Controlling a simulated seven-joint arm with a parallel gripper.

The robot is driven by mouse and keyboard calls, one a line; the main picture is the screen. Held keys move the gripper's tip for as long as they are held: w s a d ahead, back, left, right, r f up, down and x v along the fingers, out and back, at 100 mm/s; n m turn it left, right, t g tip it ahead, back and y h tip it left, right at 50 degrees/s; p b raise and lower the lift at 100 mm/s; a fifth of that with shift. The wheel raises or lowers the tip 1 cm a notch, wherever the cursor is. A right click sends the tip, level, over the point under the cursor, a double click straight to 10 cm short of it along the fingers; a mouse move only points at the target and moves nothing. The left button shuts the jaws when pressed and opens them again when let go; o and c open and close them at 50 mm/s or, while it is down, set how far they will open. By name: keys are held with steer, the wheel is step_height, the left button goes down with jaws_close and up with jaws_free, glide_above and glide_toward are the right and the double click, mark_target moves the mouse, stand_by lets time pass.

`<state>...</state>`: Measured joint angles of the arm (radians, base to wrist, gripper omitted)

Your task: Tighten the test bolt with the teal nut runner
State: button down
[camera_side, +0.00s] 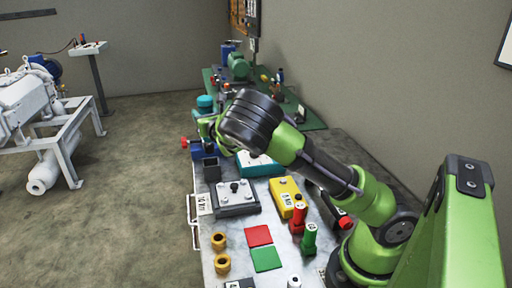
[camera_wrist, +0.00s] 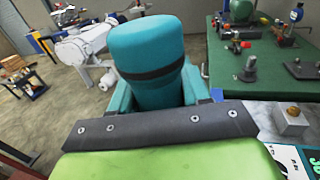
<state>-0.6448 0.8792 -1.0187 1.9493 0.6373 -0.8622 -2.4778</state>
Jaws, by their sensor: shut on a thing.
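The teal nut runner (camera_wrist: 146,55) stands up in my gripper (camera_wrist: 155,98), its rounded teal body with a dark band filling the middle of the wrist view. My gripper is shut on it. In the side view the runner's teal top (camera_side: 205,101) shows just left of my wrist, and my gripper (camera_side: 208,126) is partly hidden. The runner's lower end is not clear in either view. A grey plate (camera_side: 222,207) with several light bolt heads and a dark upright piece in the middle lies on the bench, nearer the side camera than the runner. I cannot tell which is the test bolt.
A green bench (camera_wrist: 250,82) stands beyond.

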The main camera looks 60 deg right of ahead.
steer(key=shift+r, duration=0.15)
step_height(320, 180, up, 11)
steer(key=shift+r, duration=0.15)
steer(key=s+d+f+m+g+h, duration=0.7)
steer(key=s+f+m+g+h, duration=0.15)
steer(key=s, duration=0.35)
steer(key=s+r+m+g+y, duration=0.1)
steer(key=s+r+m+g, duration=0.35)
steer(key=s+g, duration=0.3)
steer(key=s+r+m+g+y, duration=0.1)
steer(key=s+r+m+g, duration=0.35)
steer(key=s+g, duration=0.3)
step_height(320, 180, down, 11)
steer(key=a+g, duration=0.1)
steer(key=shift+f, duration=0.2)
steer(key=shift+m, duration=0.25)
